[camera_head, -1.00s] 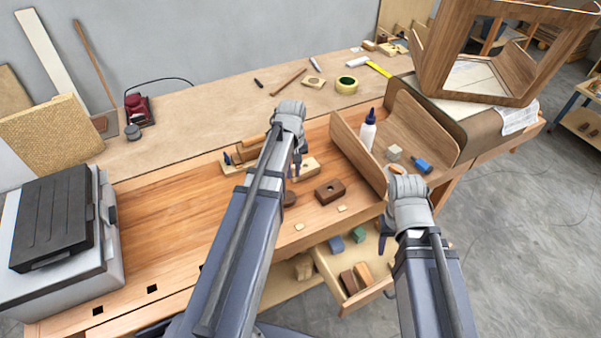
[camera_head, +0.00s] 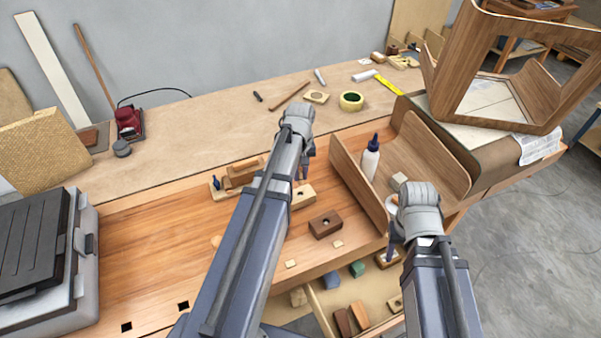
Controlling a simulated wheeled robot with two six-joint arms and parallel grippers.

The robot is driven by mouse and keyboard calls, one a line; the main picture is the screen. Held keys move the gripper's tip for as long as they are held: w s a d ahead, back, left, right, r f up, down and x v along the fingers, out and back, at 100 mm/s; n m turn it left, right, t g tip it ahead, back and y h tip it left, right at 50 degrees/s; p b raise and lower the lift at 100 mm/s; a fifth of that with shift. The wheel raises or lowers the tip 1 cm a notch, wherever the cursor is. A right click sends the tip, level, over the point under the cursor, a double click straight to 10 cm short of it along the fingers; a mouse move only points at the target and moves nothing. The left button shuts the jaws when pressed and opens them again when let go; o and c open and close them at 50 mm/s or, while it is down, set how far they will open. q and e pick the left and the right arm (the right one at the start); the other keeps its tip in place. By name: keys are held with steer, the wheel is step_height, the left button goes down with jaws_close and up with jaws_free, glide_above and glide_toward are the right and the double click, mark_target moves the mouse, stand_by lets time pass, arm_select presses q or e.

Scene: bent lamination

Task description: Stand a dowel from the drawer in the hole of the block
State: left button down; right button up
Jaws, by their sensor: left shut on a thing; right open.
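My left gripper (camera_head: 302,172) hangs over the bench near a pale block with a hole (camera_head: 303,196). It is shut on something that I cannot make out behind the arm. A dark brown block with a hole (camera_head: 325,224) lies on the bench right of my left forearm. The drawer (camera_head: 377,284) is pulled out at the bench front. It holds a blue piece (camera_head: 331,280), a green piece (camera_head: 357,269), brown and pale pieces (camera_head: 359,315) and holed blocks. I cannot pick out a dowel for certain. My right gripper (camera_head: 390,246) is open above the drawer's back right, partly hidden by its wrist.
A bent wooden lamination (camera_head: 432,150) stands on the bench at right, with a glue bottle (camera_head: 370,160) beside it. A wooden plane (camera_head: 243,172) lies left of my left gripper. Tape (camera_head: 351,101) sits behind.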

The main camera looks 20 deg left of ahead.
mark_target(300, 184)
arm_select(q)
steer(key=shift+f+b, duration=2)
steer(key=shift+f, duration=0.2)
steer(key=shift+f+b, duration=0.9)
steer(key=shift+f, duration=0.05)
stand_by(0.8)
steer(key=c, duration=0.7)
jaws_free()
steer(key=shift+c, duration=0.2)
steer(key=shift+o, duration=0.3)
steer(key=o, duration=0.3)
steer(key=shift+o, duration=0.2)
steer(key=shift+r, duration=0.1)
step_height(300, 184, up, 8)
steer(key=p, duration=0.8)
steer(key=shift+s, duration=0.1)
